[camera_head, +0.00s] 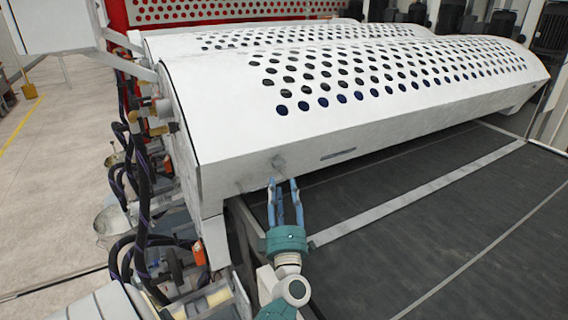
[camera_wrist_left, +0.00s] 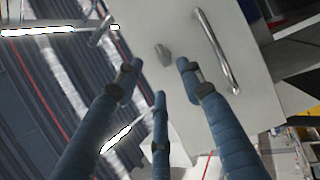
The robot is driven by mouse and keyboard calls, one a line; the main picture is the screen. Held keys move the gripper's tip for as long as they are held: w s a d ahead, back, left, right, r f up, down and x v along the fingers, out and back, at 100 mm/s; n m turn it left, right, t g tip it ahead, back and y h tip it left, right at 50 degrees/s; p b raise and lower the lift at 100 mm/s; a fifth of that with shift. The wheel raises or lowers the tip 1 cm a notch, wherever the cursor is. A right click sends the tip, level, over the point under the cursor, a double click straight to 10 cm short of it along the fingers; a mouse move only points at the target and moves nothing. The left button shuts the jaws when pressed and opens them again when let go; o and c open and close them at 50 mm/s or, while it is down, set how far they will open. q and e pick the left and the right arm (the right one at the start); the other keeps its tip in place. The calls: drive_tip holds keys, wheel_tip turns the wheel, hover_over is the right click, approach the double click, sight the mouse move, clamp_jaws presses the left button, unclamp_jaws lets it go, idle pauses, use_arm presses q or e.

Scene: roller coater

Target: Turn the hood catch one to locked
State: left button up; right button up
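The white perforated hood (camera_head: 390,90) is closed over the machine in the head view. A small grey knob, which looks like the hood catch (camera_wrist_left: 163,54), sits on the hood's front face in the left wrist view. I cannot tell whether it is turned to locked. My left gripper (camera_head: 283,182) is just in front of the hood's front lower edge, its blue fingers pointing at the face. In the left wrist view its fingers (camera_wrist_left: 158,72) are spread, with the knob beyond and between the tips, apparently not touched. My right gripper is out of view.
A bar handle (camera_wrist_left: 215,50) is on the hood right of the knob; it also shows as a dark slit in the head view (camera_head: 338,154). Dark hoses (camera_head: 140,180) hang at the machine's left end. A dark flat belt (camera_head: 430,210) lies below the hood.

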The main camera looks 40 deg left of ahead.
sight(280, 165)
use_arm(q)
drive_tip(key=p+x, duration=0.2)
drive_tip(key=x, duration=0.4)
drive_tip(key=shift+w+a+r, duration=0.15)
drive_tip(key=shift+w, duration=0.05)
drive_tip(key=shift+w+a+r, duration=0.15)
drive_tip(key=shift+w+a, duration=0.25)
drive_tip(key=shift+a, duration=0.1)
drive_tip(key=shift+c, duration=0.5)
clamp_jaws()
